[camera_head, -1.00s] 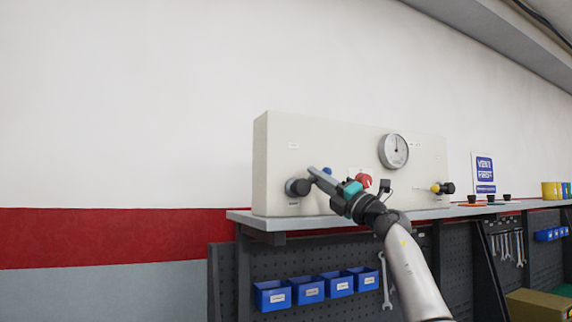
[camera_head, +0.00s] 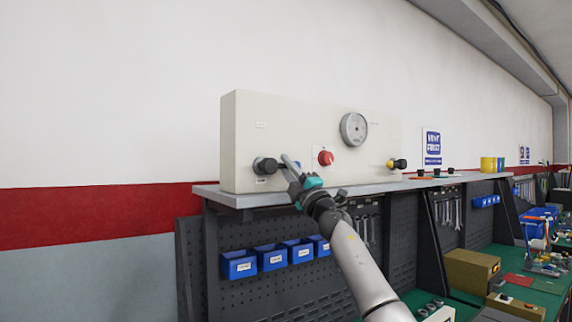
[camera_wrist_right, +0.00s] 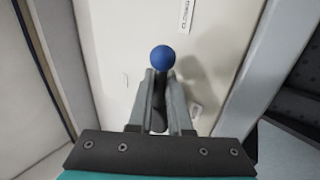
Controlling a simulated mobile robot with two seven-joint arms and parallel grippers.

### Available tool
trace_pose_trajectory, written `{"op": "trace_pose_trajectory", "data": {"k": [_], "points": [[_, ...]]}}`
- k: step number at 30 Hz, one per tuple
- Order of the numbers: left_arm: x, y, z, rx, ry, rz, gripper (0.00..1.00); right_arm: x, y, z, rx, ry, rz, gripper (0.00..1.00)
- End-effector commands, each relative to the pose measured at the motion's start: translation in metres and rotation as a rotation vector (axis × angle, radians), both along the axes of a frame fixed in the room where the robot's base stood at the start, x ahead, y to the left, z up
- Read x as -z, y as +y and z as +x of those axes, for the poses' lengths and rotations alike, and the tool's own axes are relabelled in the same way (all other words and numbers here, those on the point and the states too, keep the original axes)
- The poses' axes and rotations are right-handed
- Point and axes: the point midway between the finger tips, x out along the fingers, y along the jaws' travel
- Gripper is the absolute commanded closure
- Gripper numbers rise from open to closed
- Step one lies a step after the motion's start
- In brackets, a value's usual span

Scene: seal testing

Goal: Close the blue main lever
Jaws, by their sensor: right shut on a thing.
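The blue main lever has a round blue knob (camera_wrist_right: 162,57) on a dark stem (camera_wrist_right: 159,105), seen in the right wrist view against the pale panel. My right gripper (camera_wrist_right: 159,76) is shut on the dark stem, one finger on each side, with the blue knob just beyond the fingertips. In the head view my right gripper (camera_head: 290,166) is at the lower front of the panel (camera_head: 290,117), just right of a black knob (camera_head: 264,165). It hides most of the lever there. My left gripper is not in view.
The panel stands on a grey shelf (camera_head: 225,197). Blue bins (camera_head: 239,265) hang below the shelf.

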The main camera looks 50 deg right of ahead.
Motion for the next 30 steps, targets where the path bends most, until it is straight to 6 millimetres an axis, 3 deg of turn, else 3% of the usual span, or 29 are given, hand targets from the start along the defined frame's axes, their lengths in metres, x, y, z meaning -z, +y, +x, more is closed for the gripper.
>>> {"op": "trace_pose_trajectory", "data": {"k": [9,10,13,23,30], "points": [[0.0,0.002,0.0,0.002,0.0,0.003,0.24,0.0,-0.001,0.0,0.0,-0.002,0.007,1.0],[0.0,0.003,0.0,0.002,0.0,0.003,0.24,0.0,-0.001,0.0,0.0,-0.002,0.007,0.82],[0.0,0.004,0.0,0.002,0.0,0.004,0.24,0.0,-0.001,0.0,0.001,-0.001,0.006,0.7],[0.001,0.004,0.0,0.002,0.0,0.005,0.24,0.002,-0.001,-0.001,0.002,0.0,0.002,0.7],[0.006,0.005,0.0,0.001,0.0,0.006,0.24,0.012,0.001,-0.014,0.006,0.003,0.0,0.7]]}}
